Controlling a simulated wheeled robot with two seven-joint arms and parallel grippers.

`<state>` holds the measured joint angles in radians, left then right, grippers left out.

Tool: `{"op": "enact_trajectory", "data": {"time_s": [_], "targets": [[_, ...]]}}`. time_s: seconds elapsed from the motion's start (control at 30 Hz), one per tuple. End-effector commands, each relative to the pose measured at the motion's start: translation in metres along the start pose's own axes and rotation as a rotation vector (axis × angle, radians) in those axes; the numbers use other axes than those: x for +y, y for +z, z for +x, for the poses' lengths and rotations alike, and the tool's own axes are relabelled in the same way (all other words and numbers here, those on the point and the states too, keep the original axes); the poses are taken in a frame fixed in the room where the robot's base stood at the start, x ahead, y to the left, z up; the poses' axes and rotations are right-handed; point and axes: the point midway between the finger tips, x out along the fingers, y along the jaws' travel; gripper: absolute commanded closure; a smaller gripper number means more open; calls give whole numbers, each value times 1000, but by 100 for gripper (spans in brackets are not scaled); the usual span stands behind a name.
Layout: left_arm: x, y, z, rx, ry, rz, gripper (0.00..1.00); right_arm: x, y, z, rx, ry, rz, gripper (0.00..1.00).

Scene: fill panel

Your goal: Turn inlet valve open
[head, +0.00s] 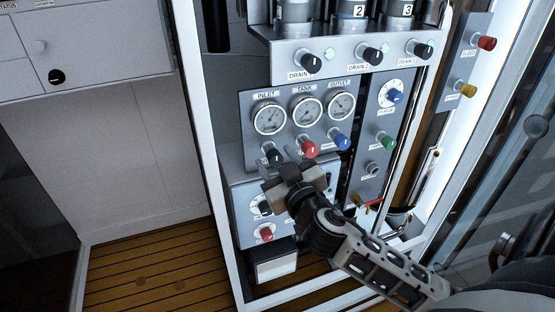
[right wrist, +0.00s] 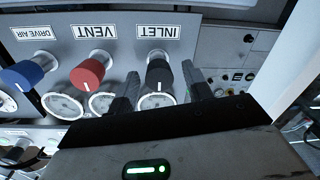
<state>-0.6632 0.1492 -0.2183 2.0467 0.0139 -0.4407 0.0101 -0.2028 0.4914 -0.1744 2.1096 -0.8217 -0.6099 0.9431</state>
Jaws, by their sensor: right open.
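The inlet valve is a black knob (head: 272,155) on the grey panel, under the inlet gauge. In the right wrist view, which is upside down, the inlet knob (right wrist: 159,76) stands below its INLET label, with a white pointer line running up and down the picture. My right gripper (head: 279,168) is just in front of and below the knob in the head view. In the right wrist view, the right gripper (right wrist: 161,90) is open, its dark fingers on either side of the knob's line, with visible gaps. Contact cannot be told. My left gripper is out of view.
The red vent knob (head: 309,148) and blue drive air knob (head: 342,142) sit close beside the inlet knob. The inlet gauge (head: 268,118) is just above. Drain knobs (head: 311,63) line a shelf higher up. A white frame post (head: 205,150) stands left.

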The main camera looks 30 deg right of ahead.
Motion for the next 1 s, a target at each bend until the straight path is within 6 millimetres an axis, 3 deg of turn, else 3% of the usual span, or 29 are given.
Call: {"op": "enact_trajectory", "data": {"time_s": [0.13, 0.17, 0.3, 0.67, 1.0], "targets": [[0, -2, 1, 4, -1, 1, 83, 0, 0, 0, 0, 0, 0, 50], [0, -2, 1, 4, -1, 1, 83, 0, 0, 0, 0, 0, 0, 56], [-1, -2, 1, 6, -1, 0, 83, 0, 0, 0, 1, 0, 0, 95], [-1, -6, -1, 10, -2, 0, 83, 0, -1, 0, -1, -1, -35, 95], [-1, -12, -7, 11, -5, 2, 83, 0, -2, 0, -11, -2, -251, 95]]}}
